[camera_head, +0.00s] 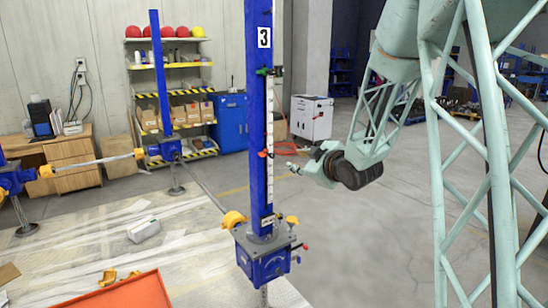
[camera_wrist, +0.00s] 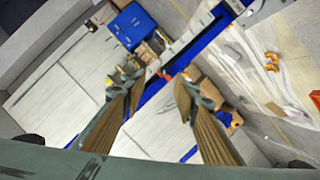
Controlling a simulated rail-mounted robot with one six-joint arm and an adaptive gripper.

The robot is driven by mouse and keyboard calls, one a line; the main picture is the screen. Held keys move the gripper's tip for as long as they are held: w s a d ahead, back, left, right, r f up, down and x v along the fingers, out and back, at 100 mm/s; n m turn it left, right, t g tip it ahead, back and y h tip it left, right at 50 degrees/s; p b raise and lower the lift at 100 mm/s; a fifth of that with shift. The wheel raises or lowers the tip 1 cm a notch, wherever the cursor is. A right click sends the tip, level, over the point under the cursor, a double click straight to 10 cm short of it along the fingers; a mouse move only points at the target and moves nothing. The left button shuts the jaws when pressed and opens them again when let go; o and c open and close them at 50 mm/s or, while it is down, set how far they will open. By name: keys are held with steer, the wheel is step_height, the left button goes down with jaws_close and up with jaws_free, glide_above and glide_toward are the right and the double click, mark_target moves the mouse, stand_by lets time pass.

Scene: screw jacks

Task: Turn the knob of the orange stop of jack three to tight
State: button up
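Jack three is a tall blue column (camera_head: 257,110) with a white label "3" (camera_head: 264,37) and a pale scale strip. Its orange stop (camera_head: 264,154) sits partway up the column, below a green stop (camera_head: 265,71). My gripper (camera_head: 294,166) is just right of the orange stop, with a gap between. In the wrist view my gripper (camera_wrist: 155,90) is open, its two tan-padded fingers spread and nothing between the pads. An orange-red part (camera_wrist: 166,75), apparently the stop, shows beyond the fingertips against the blue column (camera_wrist: 187,47). The knob is too small to tell its setting.
The jack's blue gearbox base (camera_head: 265,262) with yellow caps stands below. An orange tray (camera_head: 120,292) lies at the lower left. A second blue jack column (camera_head: 160,80), shelves and a blue cabinet (camera_head: 231,122) stand behind. The floor right of the jack is open.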

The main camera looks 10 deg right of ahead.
mark_target(273, 156)
steer(key=w+f+n+t+y+p, duration=0.2)
steer(key=w+f+y, duration=0.2)
steer(key=f, duration=0.1)
steer(key=shift+w+n+t, duration=0.2)
steer(key=shift+n+t, duration=0.1)
steer(key=shift+n, duration=0.1)
steer(key=shift+f, duration=0.15)
steer(key=shift+w, duration=0.1)
stand_by(0.4)
steer(key=shift+p+x, duration=0.5)
steer(key=shift+x, duration=6.35)
steer(key=shift+c, duration=0.7)
steer(key=c, duration=0.7)
